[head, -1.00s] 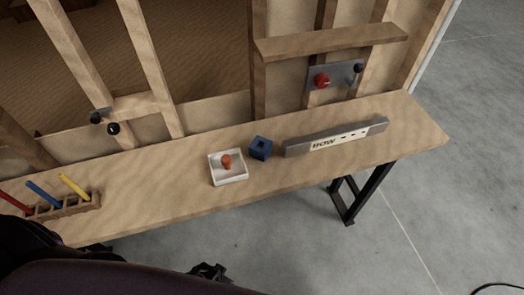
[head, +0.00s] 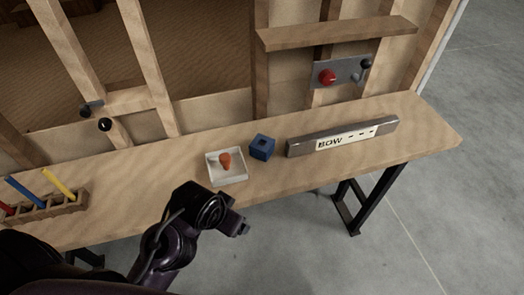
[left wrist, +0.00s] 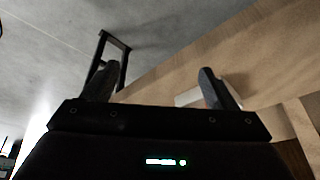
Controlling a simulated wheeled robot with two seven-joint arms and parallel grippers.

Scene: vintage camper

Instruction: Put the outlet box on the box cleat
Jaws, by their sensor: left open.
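A small blue box with a dark opening, which looks like the outlet box (head: 262,147), sits on the wooden bench between a white tray and a grey bar. Which fitting is the box cleat I cannot tell for sure; a short wooden crosspiece (head: 140,98) with dark knobs spans two studs at the left. My left gripper (head: 240,222) is at the bench's front edge, in front of the white tray and apart from the blue box. In the left wrist view its two fingers (left wrist: 153,82) are spread with nothing between them. My right gripper is not in view.
The white tray (head: 212,179) holds an orange-red object. A grey bar labelled BOW (head: 299,148) lies at the right. A wooden rack (head: 50,207) holds coloured sticks at the left. A metal plate with a red knob (head: 345,72) is under a shelf (head: 340,32). The bench's left-middle is clear.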

